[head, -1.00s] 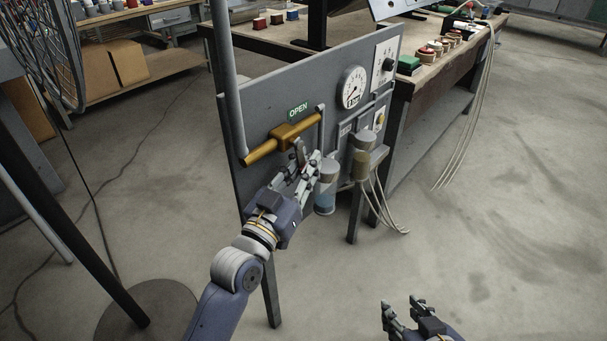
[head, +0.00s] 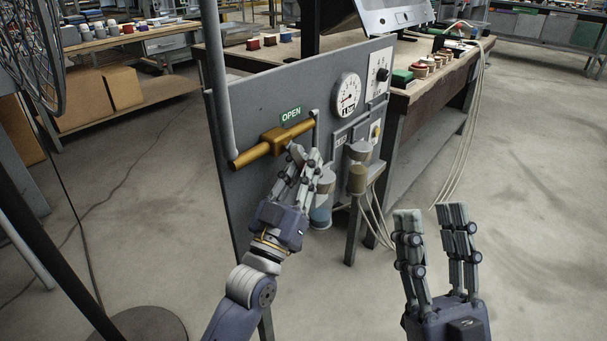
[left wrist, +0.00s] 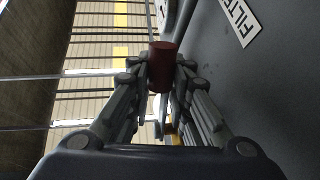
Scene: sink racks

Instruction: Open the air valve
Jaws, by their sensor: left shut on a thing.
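The air valve is a brass body (head: 272,141) on a brass pipe, mounted on the grey panel (head: 235,105) below a green OPEN label (head: 291,114). Its grey lever (head: 297,153) slants down to the right from the body. My left gripper (head: 306,166) is at the lever's lower end, with its fingers closed around it. In the left wrist view, a dark red cylindrical grip (left wrist: 161,66) sits between the fingertips; the fingers hide part of it. My right gripper (head: 433,218) is open and empty, in front of the panel at lower right.
A workbench (head: 440,82) stands behind the panel. A dark post (head: 55,262) is at left. The floor at right is clear.

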